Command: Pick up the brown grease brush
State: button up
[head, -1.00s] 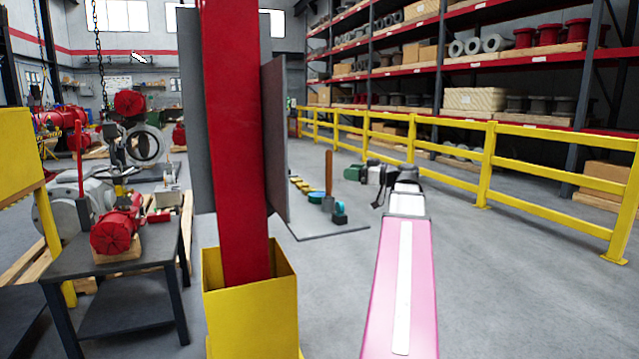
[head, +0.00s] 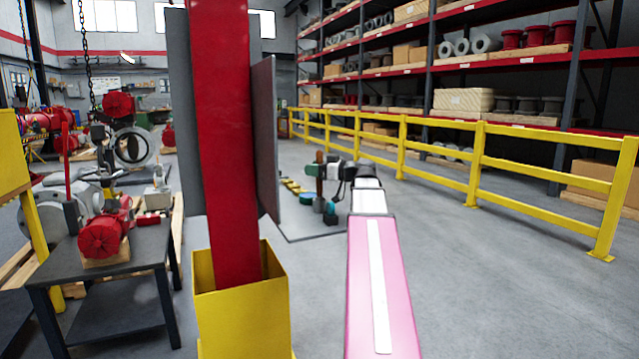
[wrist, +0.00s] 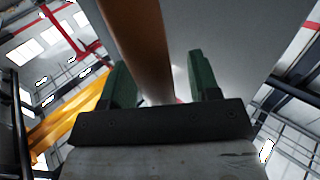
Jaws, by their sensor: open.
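The brown grease brush (head: 320,186) stands upright at the edge of a grey board, its brown handle pointing up. In the wrist view, its handle (wrist: 136,40) runs through the space between my gripper's two green fingers (wrist: 158,82). The fingers are apart, with a gap visible on the handle's right side. In the head view, my gripper (head: 314,168) overlaps the upper part of the handle. Whether a finger touches the handle cannot be told.
A teal round item (head: 306,199) and a dark block with teal (head: 331,214) sit near the brush. A red post in a yellow base (head: 240,300) stands left of my arm. A yellow guard rail (head: 440,135) runs behind right. Floor to the right is clear.

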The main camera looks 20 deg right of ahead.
jog(key=c, duration=1)
jog(key=shift+r, duration=0.1)
